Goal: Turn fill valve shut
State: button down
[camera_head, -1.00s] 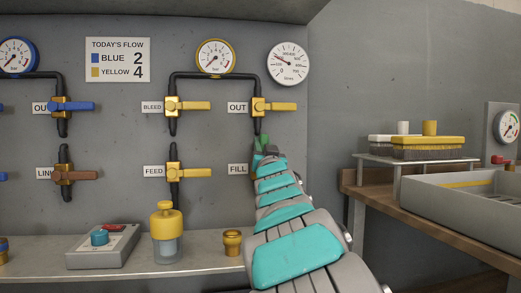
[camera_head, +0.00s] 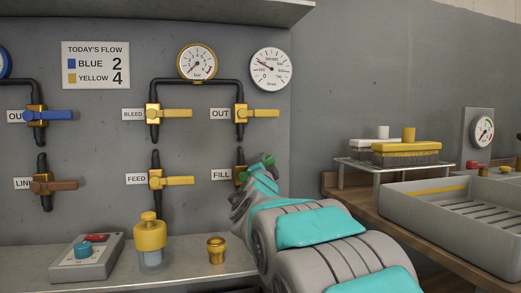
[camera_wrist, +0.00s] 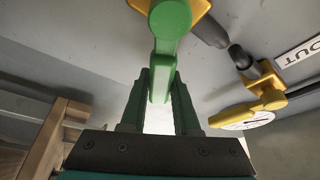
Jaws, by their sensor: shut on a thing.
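The fill valve (camera_head: 240,174) is on the grey wall panel beside the FILL label, at the right end of the lower row, partly hidden by my arm. The wrist view shows its green lever (camera_wrist: 170,35) on a yellow-gold body (camera_wrist: 197,8). My gripper (camera_wrist: 160,78) has its two dark green fingers closed on the lever's outer end. In the head view my gripper (camera_head: 264,162) is just right of the valve body, small and partly hidden by my wrist. The lever's exact angle is hard to tell there.
The yellow OUT valve (camera_head: 240,113) is directly above. The yellow FEED valve (camera_head: 157,180) is to the left. A yellow-capped jar (camera_head: 150,238) and a brass cup (camera_head: 216,250) stand on the shelf below. A grey tray (camera_head: 440,216) is on the right bench.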

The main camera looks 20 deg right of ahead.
jog(key=m+p, duration=0.1)
jog(key=f+m+g, duration=0.1)
jog(key=m, duration=0.1)
jog(key=shift+d+f+p, duration=0.3)
jog(key=shift+p, duration=0.05)
jog(key=shift+d+f+m+g+p, duration=0.2)
jog(key=shift+f+m+g+p, duration=0.55)
jog(key=shift+f+m, duration=0.65)
jog(key=shift+r+m, duration=0.15)
jog(key=shift+m, duration=0.15)
jog(key=c, duration=0.6)
grip_release()
jog(key=shift+r, duration=0.1)
jog(key=shift+c, duration=0.2)
jog(key=v, duration=0.7)
jog(key=shift+s, duration=0.4)
jog(key=shift+s+a, duration=0.1)
jog(key=shift+a, duration=0.05)
